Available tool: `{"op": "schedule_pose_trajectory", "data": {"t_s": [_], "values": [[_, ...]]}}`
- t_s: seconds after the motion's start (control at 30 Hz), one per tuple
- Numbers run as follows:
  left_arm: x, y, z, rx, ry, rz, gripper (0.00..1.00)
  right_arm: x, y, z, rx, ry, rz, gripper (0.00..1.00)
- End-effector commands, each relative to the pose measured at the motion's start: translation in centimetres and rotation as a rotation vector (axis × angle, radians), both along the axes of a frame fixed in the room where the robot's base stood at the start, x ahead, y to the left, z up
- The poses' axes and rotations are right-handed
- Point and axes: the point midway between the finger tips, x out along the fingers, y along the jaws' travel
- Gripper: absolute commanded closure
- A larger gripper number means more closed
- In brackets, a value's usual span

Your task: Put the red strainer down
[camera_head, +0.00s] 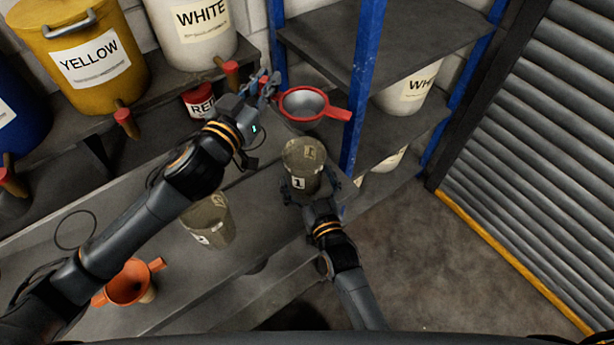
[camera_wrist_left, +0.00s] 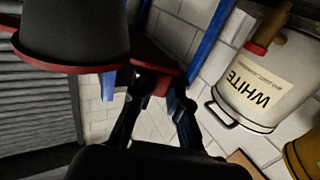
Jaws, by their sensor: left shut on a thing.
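The red strainer (camera_head: 304,104) has a red rim, red handles and a grey bowl. My left gripper (camera_head: 268,88) is shut on its left handle and holds it in the air, near the blue shelf post. In the left wrist view the strainer's dark bowl (camera_wrist_left: 75,35) fills the upper left, and its red handle runs between the fingers of my left gripper (camera_wrist_left: 160,85). My right gripper (camera_head: 310,190) has its fingers around a translucent cup marked 1 (camera_head: 304,165), below and apart from the strainer.
A second translucent cup (camera_head: 208,222) and an orange strainer (camera_head: 128,284) are on the grey bench (camera_head: 265,215). Yellow (camera_head: 85,55) and white (camera_head: 200,30) paint buckets stand behind. A red paint container (camera_head: 198,102) is behind my left arm. The blue shelf post (camera_head: 362,90) is close to the strainer.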

Motion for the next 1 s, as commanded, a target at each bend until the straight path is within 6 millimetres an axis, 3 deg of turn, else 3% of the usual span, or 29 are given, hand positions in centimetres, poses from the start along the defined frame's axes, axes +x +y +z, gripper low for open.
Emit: {"op": "schedule_pose_trajectory", "data": {"t_s": [0.03,0.17,0.5,0.7,1.0], "values": [[0.0,0.0,0.0,0.000,-0.001,0.000,1.00,0.0,0.0,0.0,0.000,0.000,0.000,0.24],[0.0,0.0,0.0,0.000,-0.001,0.000,1.00,0.0,0.0,0.0,0.000,0.000,0.000,0.48],[-1.0,-0.6,-0.9,-0.014,-0.008,0.107,1.00,0.0,0.0,0.0,0.000,0.000,0.000,0.48],[-1.8,0.3,-1.9,-0.006,0.001,0.235,1.00,0.0,0.0,0.0,0.000,0.000,0.000,0.48],[-1.9,0.7,-7.0,0.004,0.005,0.264,1.00,0.0,0.0,0.0,0.000,0.000,0.000,0.48]]}}
